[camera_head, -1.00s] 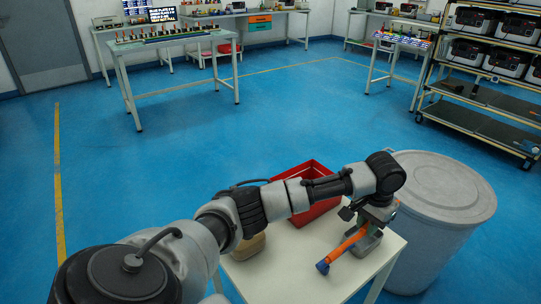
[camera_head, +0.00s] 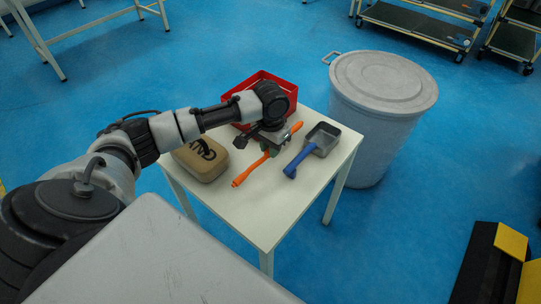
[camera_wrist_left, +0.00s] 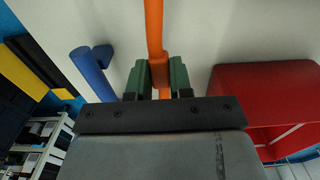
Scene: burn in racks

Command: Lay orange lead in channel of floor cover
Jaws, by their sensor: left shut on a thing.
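The orange lead (camera_head: 251,170) is a stiff-looking orange length over the white side table. My left gripper (camera_head: 272,150) is shut on it; in the left wrist view the lead (camera_wrist_left: 154,28) runs straight up between the two green fingers (camera_wrist_left: 156,80). Part of the lead also shows on the far side of the gripper. I cannot tell whether its near end touches the table. A black and yellow piece (camera_head: 492,262), which looks like the floor cover, lies on the blue floor at the lower right. Its channel cannot be made out. My right gripper is not in view.
The white table (camera_head: 262,213) also bears a red bin (camera_head: 286,92), a tan case (camera_head: 197,162) and a metal scoop (camera_head: 324,137) with a blue handle. A lidded grey barrel (camera_head: 375,125) stands right of the table. Racks stand beyond; blue floor between is clear.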

